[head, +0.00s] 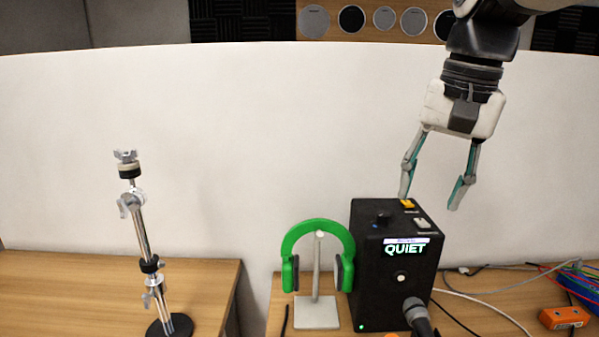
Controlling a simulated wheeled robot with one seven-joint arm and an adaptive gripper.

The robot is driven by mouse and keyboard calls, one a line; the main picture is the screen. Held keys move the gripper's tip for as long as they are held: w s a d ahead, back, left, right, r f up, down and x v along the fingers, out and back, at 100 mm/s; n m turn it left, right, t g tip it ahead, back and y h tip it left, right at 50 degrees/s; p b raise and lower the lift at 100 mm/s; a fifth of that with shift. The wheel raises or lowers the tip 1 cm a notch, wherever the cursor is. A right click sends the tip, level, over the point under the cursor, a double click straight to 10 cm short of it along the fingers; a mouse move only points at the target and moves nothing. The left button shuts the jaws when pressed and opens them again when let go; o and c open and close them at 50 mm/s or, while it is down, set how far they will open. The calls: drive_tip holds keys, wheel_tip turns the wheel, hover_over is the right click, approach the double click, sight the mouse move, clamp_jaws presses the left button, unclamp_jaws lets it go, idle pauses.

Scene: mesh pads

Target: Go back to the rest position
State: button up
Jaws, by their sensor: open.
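My gripper (430,202) hangs from the upper right in the head view, fingers pointing down and spread apart. It is open and nothing is between its fingers. In the picture its left fingertip is just above the top of a black box (372,270) marked "QUIET"; I cannot tell whether it touches. The box has a knob, a yellow switch (407,204) and a white switch (423,223) on top.
Green headphones (318,226) hang on a grey stand left of the box. A microphone (418,316) stands in front of it. A metal stand (147,265) is on the left table. An orange device (563,317) and cables lie at right.

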drive_tip(key=s+f+n+t+h, duration=0.1)
drive_tip(key=s+f+n, duration=0.4)
drive_tip(key=s+f, duration=0.8)
drive_tip(key=s+t, duration=0.1)
drive_tip(key=s, duration=0.3)
drive_tip(key=shift+d+n, duration=0.3)
drive_tip(key=shift+d, duration=0.1)
drive_tip(key=shift+t, duration=0.3)
